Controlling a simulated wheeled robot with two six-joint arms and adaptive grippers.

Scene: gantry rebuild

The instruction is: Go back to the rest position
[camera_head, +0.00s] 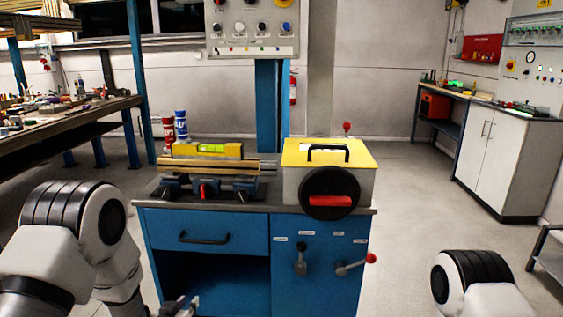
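My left arm comes in at the lower left. The tip of my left gripper (180,307) shows at the bottom edge, in front of the blue workbench (212,222) and below its top. Most of this gripper is cut off by the frame, so I cannot tell whether it is open or shut. Only a rounded white and black link of my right arm shows at the lower right. My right gripper is out of view.
On the workbench stand a vise (207,187) with a yellow level (207,150) over it, a yellow-topped box (290,185), and red (168,130) and blue (181,125) cans. Open floor (415,210) lies to the right.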

